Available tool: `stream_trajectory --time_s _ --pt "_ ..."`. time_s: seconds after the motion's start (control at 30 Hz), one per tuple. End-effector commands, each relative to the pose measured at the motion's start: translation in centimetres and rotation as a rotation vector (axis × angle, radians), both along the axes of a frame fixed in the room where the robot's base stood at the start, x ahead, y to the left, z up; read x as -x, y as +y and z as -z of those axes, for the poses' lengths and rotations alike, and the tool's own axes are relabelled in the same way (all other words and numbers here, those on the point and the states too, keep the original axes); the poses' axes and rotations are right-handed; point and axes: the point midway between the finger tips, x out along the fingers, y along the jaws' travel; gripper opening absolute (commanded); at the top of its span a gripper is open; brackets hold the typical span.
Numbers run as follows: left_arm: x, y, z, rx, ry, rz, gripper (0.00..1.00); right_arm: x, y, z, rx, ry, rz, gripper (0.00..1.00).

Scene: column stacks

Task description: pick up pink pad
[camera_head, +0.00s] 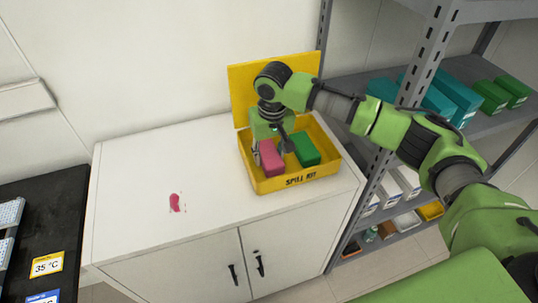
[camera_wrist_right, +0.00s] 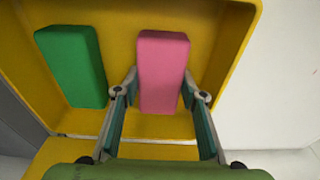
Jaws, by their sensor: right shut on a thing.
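The pink pad (camera_head: 271,158) is in the yellow spill kit box (camera_head: 290,182), in its left part. It also shows in the right wrist view (camera_wrist_right: 162,70), upright between the two fingers. My right gripper (camera_head: 270,150) reaches down into the box and is shut on the pink pad, one finger on each side. In the right wrist view the gripper (camera_wrist_right: 160,98) has its fingertips at the pad's sides. My left gripper is in neither view.
A green pad (camera_head: 305,149) lies in the box to the right of the pink one. The box stands open on a white cabinet (camera_head: 130,190), with a pink-red stain (camera_head: 177,203) on its top. A grey shelf rack (camera_head: 385,150) with boxes stands at the right.

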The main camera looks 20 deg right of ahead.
Motion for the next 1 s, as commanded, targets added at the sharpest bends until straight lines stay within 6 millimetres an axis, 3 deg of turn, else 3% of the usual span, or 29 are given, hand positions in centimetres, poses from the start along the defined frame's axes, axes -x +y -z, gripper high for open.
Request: stream_trajectory --time_s 0.27,0.57,0.8,1.0 --pt "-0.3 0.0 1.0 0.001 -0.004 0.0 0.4 -0.2 0.1 -2.8 -0.003 -0.005 -0.001 0.14" --pt "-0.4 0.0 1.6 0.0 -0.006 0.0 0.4 5.2 -0.2 -9.3 -0.001 -0.008 -0.004 0.14" --pt "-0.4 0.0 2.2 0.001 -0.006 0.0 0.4 10.4 -0.3 -11.3 -0.001 -0.003 -0.003 0.14" --pt "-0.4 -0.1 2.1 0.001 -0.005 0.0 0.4 13.0 -0.5 -12.6 0.0 -0.003 0.0 0.14"
